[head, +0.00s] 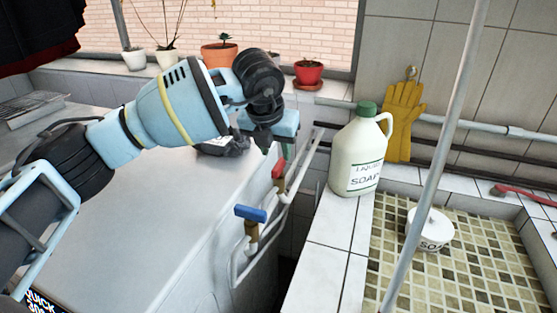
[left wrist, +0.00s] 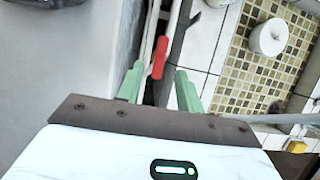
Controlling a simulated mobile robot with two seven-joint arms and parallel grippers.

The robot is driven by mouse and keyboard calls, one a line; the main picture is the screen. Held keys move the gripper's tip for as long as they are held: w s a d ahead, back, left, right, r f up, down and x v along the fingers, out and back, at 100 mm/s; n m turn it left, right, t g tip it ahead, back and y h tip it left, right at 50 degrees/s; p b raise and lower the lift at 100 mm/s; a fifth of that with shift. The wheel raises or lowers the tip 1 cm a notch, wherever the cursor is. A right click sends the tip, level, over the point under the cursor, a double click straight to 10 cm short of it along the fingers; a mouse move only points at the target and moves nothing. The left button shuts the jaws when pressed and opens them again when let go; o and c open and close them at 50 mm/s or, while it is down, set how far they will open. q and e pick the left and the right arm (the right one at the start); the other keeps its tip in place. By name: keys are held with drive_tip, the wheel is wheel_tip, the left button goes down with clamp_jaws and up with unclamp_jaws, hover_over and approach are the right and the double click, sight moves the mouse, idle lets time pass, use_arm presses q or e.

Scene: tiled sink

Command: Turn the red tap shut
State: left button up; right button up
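The red tap (head: 279,168) sits on white pipework beside the white appliance, partly hidden by my left gripper in the head view. In the left wrist view its red handle (left wrist: 159,57) lies lengthwise, in line with the gap between my fingertips. My left gripper (head: 277,151) is just above the tap, pointing down. In the left wrist view its green fingers (left wrist: 159,70) are apart, with a gap on both sides of the handle. I cannot tell how far the handle is below the fingertips. My right gripper is not in view.
A blue tap (head: 250,214) stands nearer on the same pipework. A soap jug (head: 357,150) stands on the tiled ledge at right. A soap dish (head: 431,230) sits in the tiled basin behind a slanted grey pole (head: 440,150). The appliance top (head: 150,205) is mostly clear.

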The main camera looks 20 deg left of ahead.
sight(279, 164)
use_arm(q)
drive_tip(key=shift+x, duration=2.55)
clamp_jaws()
